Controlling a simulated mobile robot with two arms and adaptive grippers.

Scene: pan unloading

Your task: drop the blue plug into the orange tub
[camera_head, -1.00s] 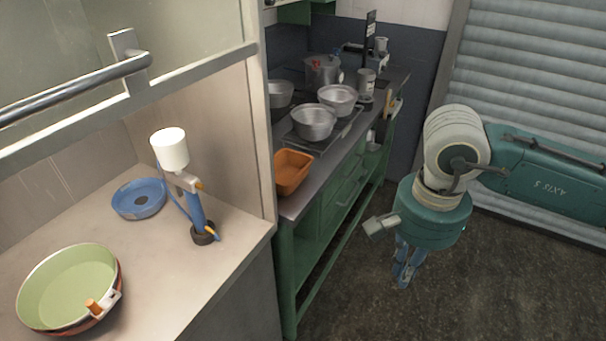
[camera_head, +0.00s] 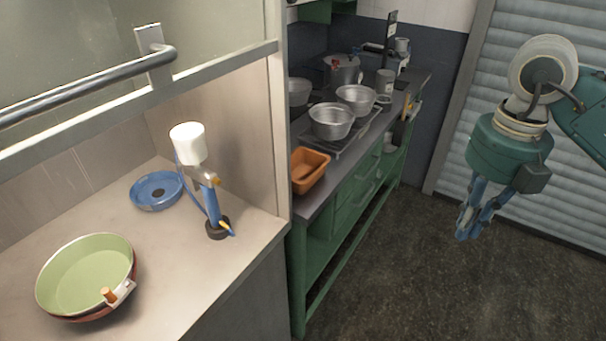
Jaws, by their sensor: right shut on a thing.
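The orange tub (camera_head: 310,183) stands on the near end of the green-framed metal counter, and its inside looks empty. My right gripper (camera_head: 466,233) hangs pointing down over the floor, to the right of the counter and well apart from the tub. It is shut on a small blue thing at its fingertips, which I take for the blue plug. Its outline is hard to tell from the bluish fingers. My left gripper is out of view.
Several metal pots, one of them a front pot (camera_head: 331,121), stand behind the tub. The floor between counter and shutter (camera_head: 575,190) is clear.

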